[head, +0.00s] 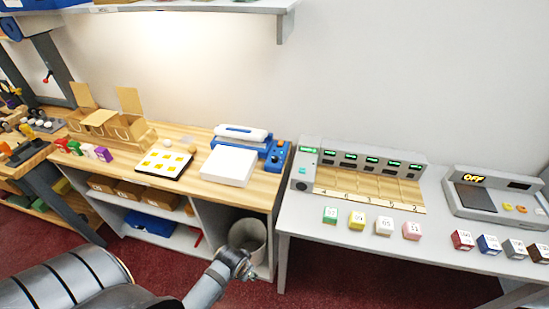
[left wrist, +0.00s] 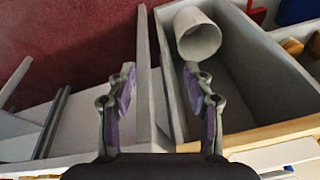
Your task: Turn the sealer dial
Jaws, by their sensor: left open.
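The blue sealer (head: 242,134) with a white top bar stands at the back of the wooden counter. Its blue control box (head: 276,154) is at its right end, and the small dial on it is too small to read. A white slab (head: 229,166) lies in front of the sealer. My left arm comes in low in the head view, its wrist end in front of the counter and well apart from the sealer. In the left wrist view my left gripper (left wrist: 161,90) is open with nothing between its fingers. The sealer cannot be made out there. My right gripper is not in view.
A grey bin (head: 248,236) stands under the counter; it also shows in the left wrist view (left wrist: 198,36). A white tray with yellow squares (head: 165,164) lies left of the slab. The grey table (head: 345,236) to the right holds a display unit (head: 366,160) and small coloured blocks.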

